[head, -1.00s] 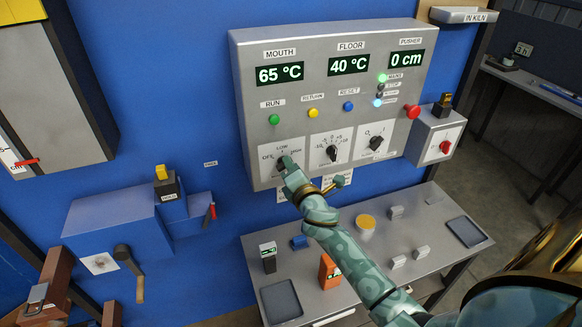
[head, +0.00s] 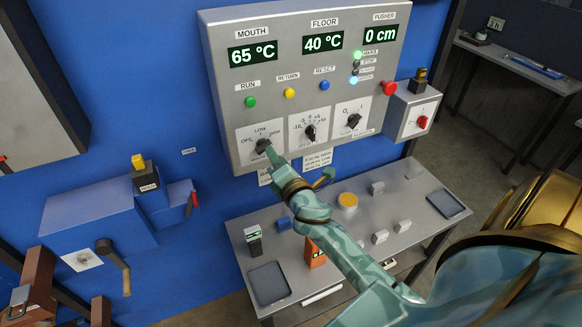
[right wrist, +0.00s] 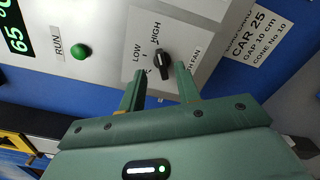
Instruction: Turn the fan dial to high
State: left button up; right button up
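The fan dial (head: 262,146) is a black knob on a white plate at the lower left of the grey control panel (head: 222,60). It also shows in the right wrist view (right wrist: 162,61), by the LOW and HIGH labels. There its long axis runs roughly toward HIGH; I cannot tell which end is the pointer. My right gripper (head: 274,162) reaches the dial from below right and hides part of its plate. In the right wrist view its green fingers (right wrist: 160,72) stand apart, one on each side of the knob, with visible gaps. My left gripper is not in view.
Two more dials (head: 310,131) (head: 353,121) sit to the right, with green, yellow and blue buttons (head: 289,92) above. A red button (head: 389,88) is at the panel's right edge. A grey table (head: 410,190) with small blocks stands below.

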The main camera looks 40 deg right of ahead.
jog(key=b+v, duration=0.1)
jog(key=v, duration=1)
jog(key=shift+b, duration=0.4)
jog(key=shift+s, duration=0.1)
